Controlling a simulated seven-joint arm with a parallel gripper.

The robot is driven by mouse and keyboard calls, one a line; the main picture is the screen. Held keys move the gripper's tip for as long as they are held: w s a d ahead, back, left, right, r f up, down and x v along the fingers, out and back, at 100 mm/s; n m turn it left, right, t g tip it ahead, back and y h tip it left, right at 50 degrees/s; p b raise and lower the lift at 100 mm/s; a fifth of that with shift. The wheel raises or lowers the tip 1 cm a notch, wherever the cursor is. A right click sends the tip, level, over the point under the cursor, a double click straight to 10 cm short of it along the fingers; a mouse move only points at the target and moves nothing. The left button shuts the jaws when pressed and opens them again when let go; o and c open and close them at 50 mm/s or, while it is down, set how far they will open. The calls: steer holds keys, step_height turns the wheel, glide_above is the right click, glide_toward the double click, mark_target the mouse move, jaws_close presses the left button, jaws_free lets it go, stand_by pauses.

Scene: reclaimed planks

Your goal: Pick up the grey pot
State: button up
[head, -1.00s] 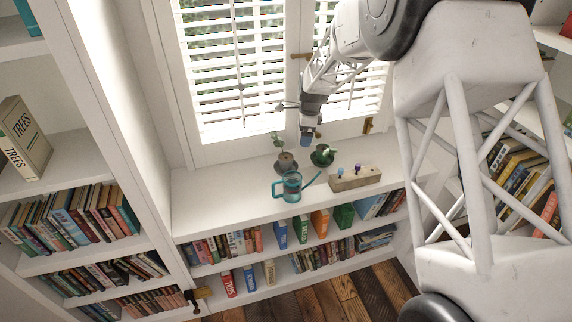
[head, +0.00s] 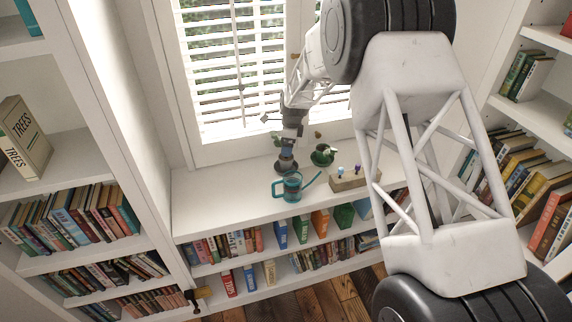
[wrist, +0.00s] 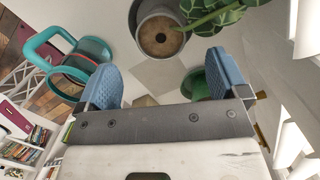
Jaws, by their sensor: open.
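The grey pot (head: 286,166) stands upright on the white window shelf, beside a green pot (head: 322,155). In the wrist view, the grey pot (wrist: 160,36) shows brown soil inside its rim, with green leaves at its upper right. My gripper (head: 287,151) is over the grey pot in the head view and hides part of it. In the wrist view, my gripper (wrist: 165,76) has its blue fingers apart with nothing between them; the pot lies just beyond the fingertips, roughly in line with the gap.
A teal watering can (head: 291,187) stands in front of the grey pot, close by; it also shows left of the fingers in the wrist view (wrist: 94,48). A wooden block (head: 350,182) holding small items stands to the right. The shelf's left part is clear.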

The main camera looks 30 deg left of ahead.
steer(key=shift+f, duration=0.65)
steer(key=shift+f, duration=0.15)
steer(key=shift+a+f, duration=0.15)
steer(key=shift+f, duration=1.1)
steer(key=shift+a+f, duration=0.1)
steer(key=shift+f, duration=1.1)
steer(key=c, duration=1.2)
steer(key=shift+o, duration=0.2)
steer(key=shift+r, duration=0.1)
steer(key=shift+r, duration=4.95)
